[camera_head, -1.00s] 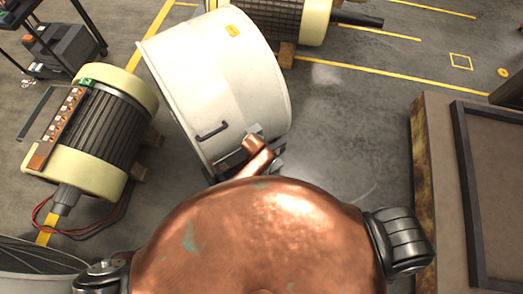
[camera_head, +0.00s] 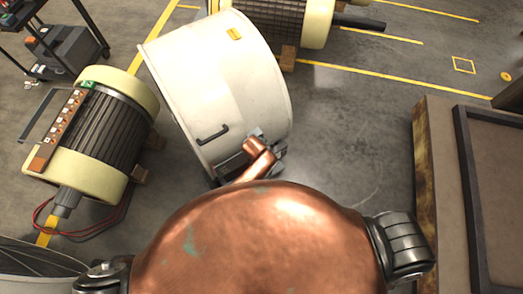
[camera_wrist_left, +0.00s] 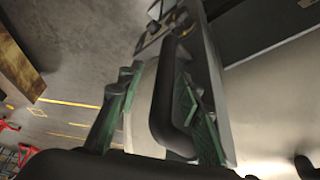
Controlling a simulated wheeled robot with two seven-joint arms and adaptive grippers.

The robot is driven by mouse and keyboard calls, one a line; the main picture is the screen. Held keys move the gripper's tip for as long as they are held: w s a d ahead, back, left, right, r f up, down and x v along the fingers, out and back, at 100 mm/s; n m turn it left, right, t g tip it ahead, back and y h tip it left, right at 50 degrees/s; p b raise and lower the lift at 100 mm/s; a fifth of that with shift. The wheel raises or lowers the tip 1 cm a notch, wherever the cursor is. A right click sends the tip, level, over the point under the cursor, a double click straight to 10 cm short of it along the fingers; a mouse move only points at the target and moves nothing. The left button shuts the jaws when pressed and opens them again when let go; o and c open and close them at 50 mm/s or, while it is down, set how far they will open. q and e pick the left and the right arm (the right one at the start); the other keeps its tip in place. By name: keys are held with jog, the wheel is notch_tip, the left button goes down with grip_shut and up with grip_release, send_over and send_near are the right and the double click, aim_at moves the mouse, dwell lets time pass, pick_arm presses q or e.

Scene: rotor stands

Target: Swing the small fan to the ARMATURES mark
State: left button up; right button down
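The white drum-shaped housing (camera_head: 222,85), which I take for the small fan, stands tilted in the head view, with a yellow label and a black side handle (camera_head: 212,135). In the left wrist view a black handle bar (camera_wrist_left: 166,95) lies between the green-padded fingers of my left gripper (camera_wrist_left: 160,108). The fingers stand apart; the bar is close to the right pad, with a gap on the left. No ARMATURES lettering is readable. My right gripper is not in view.
A cream and dark ribbed motor (camera_head: 108,130) with cables sits left of the drum. Another motor (camera_head: 275,15) lies behind it. A worn bench (camera_head: 435,180) stands at the right. The grey floor between drum and bench is clear, with yellow lines and a small yellow square (camera_head: 463,65).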

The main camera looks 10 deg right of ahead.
pick_arm(q)
jog(key=v, duration=1)
jog(key=shift+d, duration=0.1)
jog(key=s+a+f+n+g+b, duration=0.1)
jog(key=s+a+f, duration=0.2)
jog(key=a+f, duration=0.55)
jog(key=s+a+f+n+y, duration=0.1)
jog(key=s+a+f, duration=0.35)
jog(key=f, duration=0.75)
jog(key=s+a+f+n+g+b, duration=0.1)
jog(key=s+a+f, duration=0.1)
jog(key=a+f, duration=0.75)
jog(key=s+a+f+n, duration=0.1)
jog(key=s+a+f, duration=0.5)
jog(key=s, duration=0.5)
jog(key=s+a+f+y+b, duration=0.1)
jog(key=s+a+f, duration=0.4)
jog(key=s+a, duration=0.3)
jog(key=s+a+f+n+y, duration=0.1)
jog(key=s+a+f, duration=0.5)
jog(key=s, duration=1)
jog(key=shift+a+f+n+g+b, duration=0.3)
jog(key=shift+a+g+b, duration=0.1)
jog(key=shift+a, duration=0.45)
